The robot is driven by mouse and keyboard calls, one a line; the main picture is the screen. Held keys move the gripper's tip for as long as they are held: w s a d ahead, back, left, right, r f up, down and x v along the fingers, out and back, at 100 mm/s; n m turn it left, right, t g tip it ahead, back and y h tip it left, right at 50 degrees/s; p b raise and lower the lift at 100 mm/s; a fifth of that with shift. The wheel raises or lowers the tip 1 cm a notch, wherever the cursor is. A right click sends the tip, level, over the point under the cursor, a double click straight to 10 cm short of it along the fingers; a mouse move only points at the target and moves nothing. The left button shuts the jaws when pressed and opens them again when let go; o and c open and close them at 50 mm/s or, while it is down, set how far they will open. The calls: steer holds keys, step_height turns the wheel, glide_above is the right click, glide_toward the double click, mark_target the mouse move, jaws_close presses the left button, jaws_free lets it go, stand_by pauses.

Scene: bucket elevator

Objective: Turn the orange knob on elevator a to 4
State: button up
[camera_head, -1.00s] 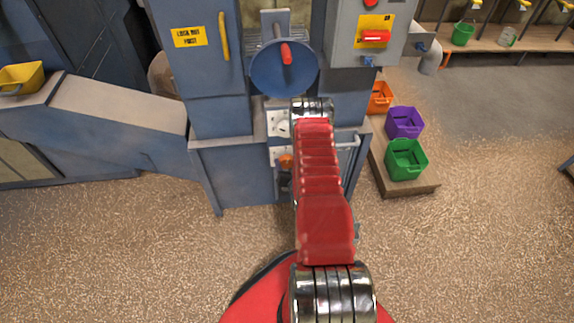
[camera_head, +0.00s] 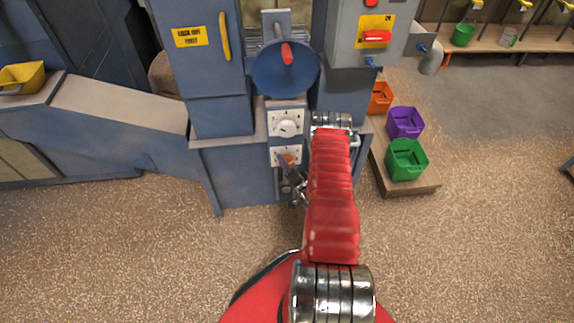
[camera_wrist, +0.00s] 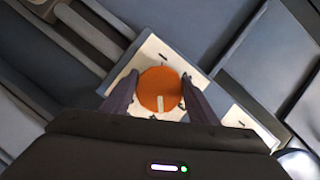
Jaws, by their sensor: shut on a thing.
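The orange knob (camera_wrist: 160,88) sits on a white dial plate (camera_wrist: 155,52) on the front of the blue-grey machine (camera_head: 222,118). In the head view the knob (camera_head: 288,159) shows small, partly hidden by my gripper (camera_head: 289,168). In the wrist view my gripper (camera_wrist: 159,97) has its two dark fingers on either side of the knob, shut on it. The knob's pale pointer line points toward the bottom of the wrist picture. The plate's numbers are too small or covered to read, so I cannot tell which one it points at.
A white dial with a pale knob (camera_head: 287,124) is just above the orange one. A blue disc with a red handle (camera_head: 286,66) is higher up. A grey box with a red switch (camera_head: 376,36) is at upper right. Coloured bins (camera_head: 406,158) stand on a low platform to the right.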

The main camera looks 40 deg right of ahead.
steer(key=shift+s+d+f+m+t, duration=0.1)
steer(key=shift+m+t, duration=0.1)
steer(key=shift+m, duration=0.3)
steer(key=shift+s+d+f+m+t, duration=0.1)
steer(key=shift+m+t, duration=0.1)
steer(key=shift+m, duration=0.3)
steer(key=o, duration=1)
steer(key=shift+w+a+r, duration=0.15)
steer(key=shift+o, duration=0.2)
steer(key=v, duration=1.3)
steer(key=shift+s, duration=0.45)
